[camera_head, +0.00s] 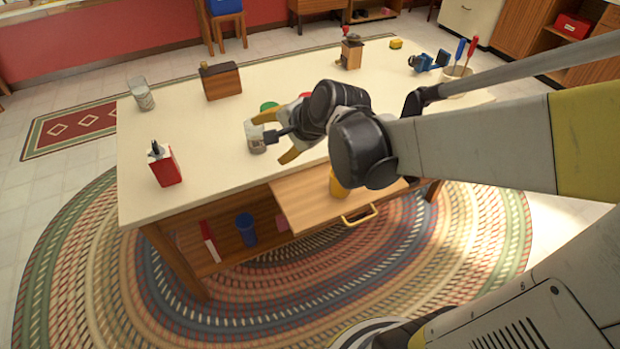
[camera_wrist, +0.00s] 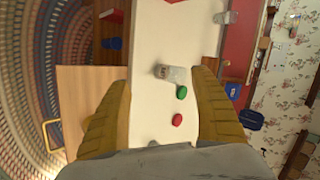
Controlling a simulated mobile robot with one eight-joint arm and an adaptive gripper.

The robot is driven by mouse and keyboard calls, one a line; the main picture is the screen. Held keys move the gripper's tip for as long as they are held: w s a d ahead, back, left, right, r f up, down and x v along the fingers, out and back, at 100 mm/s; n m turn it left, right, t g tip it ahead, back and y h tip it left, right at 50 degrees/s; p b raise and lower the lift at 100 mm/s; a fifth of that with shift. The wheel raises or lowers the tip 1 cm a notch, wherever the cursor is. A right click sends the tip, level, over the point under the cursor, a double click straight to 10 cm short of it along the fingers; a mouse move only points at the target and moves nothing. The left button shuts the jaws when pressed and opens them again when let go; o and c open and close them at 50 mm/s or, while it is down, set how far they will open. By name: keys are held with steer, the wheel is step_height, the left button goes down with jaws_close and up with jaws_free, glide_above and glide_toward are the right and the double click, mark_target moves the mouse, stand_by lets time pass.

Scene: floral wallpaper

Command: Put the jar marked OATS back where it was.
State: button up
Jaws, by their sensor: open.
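A small clear jar with pale contents (camera_head: 255,138) stands on the table in front of my gripper (camera_head: 271,140). In the wrist view the jar (camera_wrist: 172,74) shows ahead, between the two yellow fingers of my gripper (camera_wrist: 160,80). The fingers are spread and hold nothing. A second jar (camera_head: 140,93) stands at the table's far left corner; it also shows in the wrist view (camera_wrist: 226,17). I cannot read a label on either jar, so I cannot tell which says OATS.
A green disc (camera_head: 269,106) and a red disc (camera_wrist: 177,119) lie near the jar. A red box (camera_head: 164,166) and wooden block (camera_head: 221,82) stand left on the table (camera_head: 195,135). An open drawer (camera_head: 300,203) juts from its front. The table's left part has free room.

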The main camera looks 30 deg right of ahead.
steer(key=s+d+r+n+g+h, duration=0.1)
steer(key=s+n+h, duration=0.2)
steer(key=s+n, duration=1)
steer(key=s, duration=0.4)
steer(key=shift+s+d+r+g, duration=0.2)
steer(key=shift+d+r+g, duration=0.05)
steer(key=shift+d+g, duration=0.05)
